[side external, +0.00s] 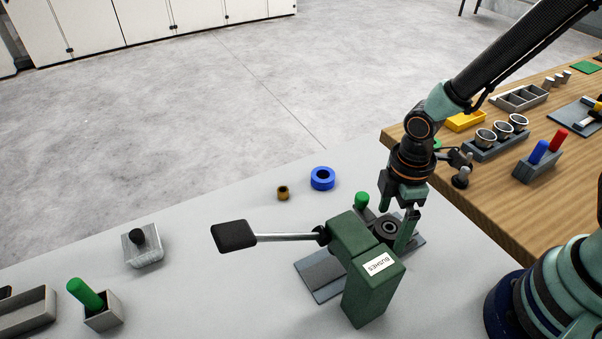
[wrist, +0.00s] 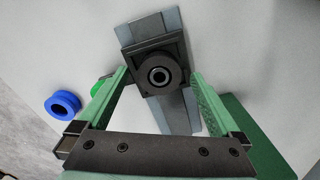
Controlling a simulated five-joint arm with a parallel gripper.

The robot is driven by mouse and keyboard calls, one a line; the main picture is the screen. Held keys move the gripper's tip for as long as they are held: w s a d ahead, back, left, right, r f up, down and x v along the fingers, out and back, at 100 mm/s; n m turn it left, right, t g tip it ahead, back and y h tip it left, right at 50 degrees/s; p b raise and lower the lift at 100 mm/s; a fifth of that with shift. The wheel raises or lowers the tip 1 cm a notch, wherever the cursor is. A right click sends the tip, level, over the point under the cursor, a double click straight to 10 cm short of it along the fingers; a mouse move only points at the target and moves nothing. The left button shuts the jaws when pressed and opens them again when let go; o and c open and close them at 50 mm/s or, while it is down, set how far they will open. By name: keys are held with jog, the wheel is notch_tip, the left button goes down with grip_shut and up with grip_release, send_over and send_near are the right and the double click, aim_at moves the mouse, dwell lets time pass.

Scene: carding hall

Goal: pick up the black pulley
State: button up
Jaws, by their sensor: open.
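The black pulley (side external: 389,228) is a dark round part with a central hole, seated on the dark block of a small fixture beside the green housing. In the wrist view the pulley (wrist: 159,76) shows from above, near the top centre. My gripper (side external: 397,222) points down over it, with green fingers apart. In the wrist view my gripper (wrist: 160,76) has one finger on each side of the pulley, with gaps showing. I cannot tell how far the fingertips are above or around it. Part of the pulley is hidden by a finger in the side view.
The green housing labelled BUSHES (side external: 366,283) stands close in front, its lever ending in a black pad (side external: 235,236). A green knob (side external: 361,200) stands behind. A blue ring (side external: 322,178) and small brass bush (side external: 283,193) lie farther back. The grey table's left middle is mostly clear.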

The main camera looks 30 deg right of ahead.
jog(key=shift+f, duration=0.5)
grip_shut()
jog(key=shift+r, duration=0.15)
notch_tip(320, 180, up, 22)
dwell(0.9)
